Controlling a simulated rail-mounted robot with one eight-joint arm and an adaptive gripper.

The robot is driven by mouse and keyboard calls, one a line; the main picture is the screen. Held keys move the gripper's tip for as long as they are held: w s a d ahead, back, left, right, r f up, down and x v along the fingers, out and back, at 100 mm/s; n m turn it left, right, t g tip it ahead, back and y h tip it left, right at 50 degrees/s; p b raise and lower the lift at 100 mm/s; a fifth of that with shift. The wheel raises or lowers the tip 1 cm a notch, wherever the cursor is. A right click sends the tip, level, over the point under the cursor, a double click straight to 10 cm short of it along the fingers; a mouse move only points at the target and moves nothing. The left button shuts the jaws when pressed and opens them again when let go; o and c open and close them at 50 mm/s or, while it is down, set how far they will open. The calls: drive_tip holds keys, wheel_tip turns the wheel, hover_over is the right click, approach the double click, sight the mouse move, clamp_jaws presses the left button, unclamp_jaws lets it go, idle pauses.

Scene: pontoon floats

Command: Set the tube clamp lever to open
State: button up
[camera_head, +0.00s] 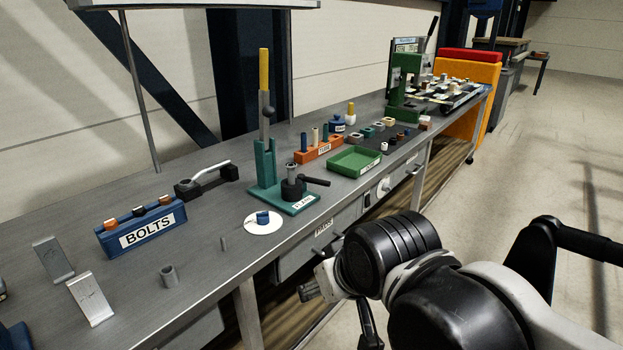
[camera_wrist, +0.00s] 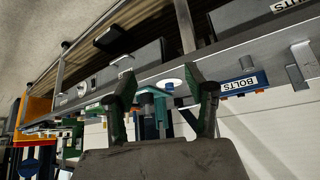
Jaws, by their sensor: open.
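On the bench in the head view, a teal fixture (camera_head: 266,165) stands on a teal base plate with a label too small to read surely. It carries a tall upright lever with a yellow grip (camera_head: 264,70). Beside it on the plate, a dark round clamp (camera_head: 292,188) holds a short upright tube, and its black lever (camera_head: 315,181) points right, roughly level. My gripper (camera_wrist: 161,78) is open and empty in the wrist view, apart from the bench. Part of the teal fixture (camera_wrist: 150,100) shows between its fingers. The clamp lever cannot be made out there.
A white disc (camera_head: 263,222) with a blue piece lies in front of the fixture. A blue BOLTS rack (camera_head: 143,230) and a black device with a grey handle (camera_head: 207,180) are left. A green tray (camera_head: 355,161) and an orange rack (camera_head: 318,150) are right.

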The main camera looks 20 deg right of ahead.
drive_tip(key=shift+c, duration=0.4)
drive_tip(key=shift+c, duration=1.1)
drive_tip(key=w+d+n+y+b, duration=0.15)
drive_tip(key=w+d+y, duration=0.25)
drive_tip(key=w, duration=0.9)
drive_tip(key=w+d+n+y+b, duration=0.1)
drive_tip(key=w+d+y+b, duration=0.2)
drive_tip(key=w, duration=1.1)
drive_tip(key=w+d+f+n+t+y+b, duration=0.1)
drive_tip(key=w+d+f+t+y, duration=0.15)
drive_tip(key=d, duration=0.55)
drive_tip(key=w+d+f+n+t+y+b, duration=0.15)
drive_tip(key=w+d+f, duration=0.25)
drive_tip(key=d, duration=0.4)
drive_tip(key=w+d+f+n+t+y+b, duration=0.1)
drive_tip(key=w+d+f+t, duration=0.2)
drive_tip(key=d, duration=0.5)
drive_tip(key=b, duration=0.1)
approach(305, 178)
drive_tip(key=shift+g, duration=0.4)
drive_tip(key=x, duration=0.5)
drive_tip(key=shift+w+d+f, duration=0.1)
drive_tip(key=shift+w+d, duration=0.25)
drive_tip(key=shift+w, duration=0.1)
